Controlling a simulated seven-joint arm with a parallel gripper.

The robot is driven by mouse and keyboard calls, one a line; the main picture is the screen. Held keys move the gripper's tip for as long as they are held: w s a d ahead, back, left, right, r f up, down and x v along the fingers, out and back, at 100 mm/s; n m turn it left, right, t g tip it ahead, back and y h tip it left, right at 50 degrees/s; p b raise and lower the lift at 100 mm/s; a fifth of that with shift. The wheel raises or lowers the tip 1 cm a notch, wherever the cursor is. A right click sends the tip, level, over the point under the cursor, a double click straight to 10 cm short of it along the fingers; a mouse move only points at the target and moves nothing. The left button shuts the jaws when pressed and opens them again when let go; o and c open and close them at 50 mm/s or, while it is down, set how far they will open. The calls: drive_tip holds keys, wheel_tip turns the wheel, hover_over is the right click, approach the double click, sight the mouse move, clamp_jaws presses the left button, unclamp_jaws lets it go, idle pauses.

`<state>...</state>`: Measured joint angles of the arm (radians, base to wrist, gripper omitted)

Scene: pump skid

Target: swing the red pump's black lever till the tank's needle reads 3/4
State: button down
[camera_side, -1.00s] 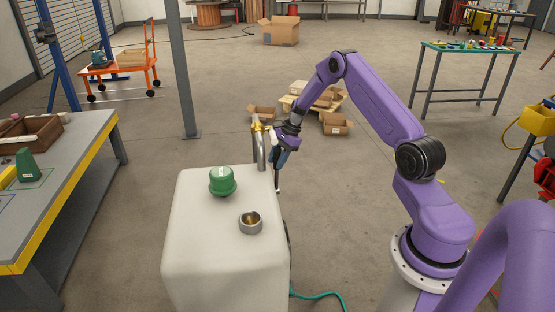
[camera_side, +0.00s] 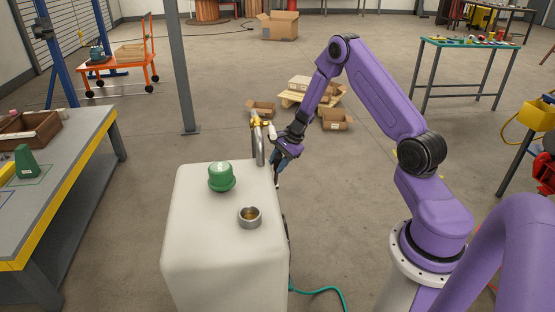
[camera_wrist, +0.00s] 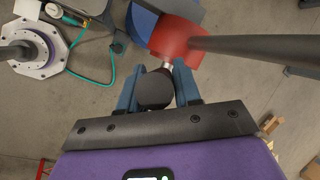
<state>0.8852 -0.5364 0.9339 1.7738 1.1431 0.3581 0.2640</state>
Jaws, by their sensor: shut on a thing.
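In the wrist view my gripper (camera_wrist: 156,92) has its blue jaws shut on the dark round end of the black lever (camera_wrist: 154,91). A short silver shaft runs from that end to the red pump (camera_wrist: 178,37). In the side view my gripper (camera_side: 279,172) is low beside the right edge of the white tank (camera_side: 222,260). The pump and lever are hidden there. A green cap (camera_side: 221,177) and a metal-rimmed round fitting (camera_side: 250,218) sit on the tank's top. I cannot make out a needle or its reading in either view.
Metal pipes with a brass valve (camera_side: 258,140) rise behind the tank, close to my wrist. A long dark bar (camera_wrist: 255,48) extends right from the pump. A green hose (camera_side: 320,291) lies on the floor. A grey workbench (camera_side: 70,165) stands left; floor between is clear.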

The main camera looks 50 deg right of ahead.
drive_tip(key=shift+s+a, duration=0.1)
drive_tip(key=shift+a, duration=0.2)
drive_tip(key=c, duration=0.9)
unclamp_jaws()
drive_tip(key=shift+o, duration=0.2)
drive_tip(key=shift+d, duration=0.15)
drive_tip(key=shift+s+r, duration=0.15)
drive_tip(key=shift+r, duration=0.35)
drive_tip(key=s+d, duration=0.6)
drive_tip(key=s, duration=0.4)
drive_tip(key=shift+s, duration=0.35)
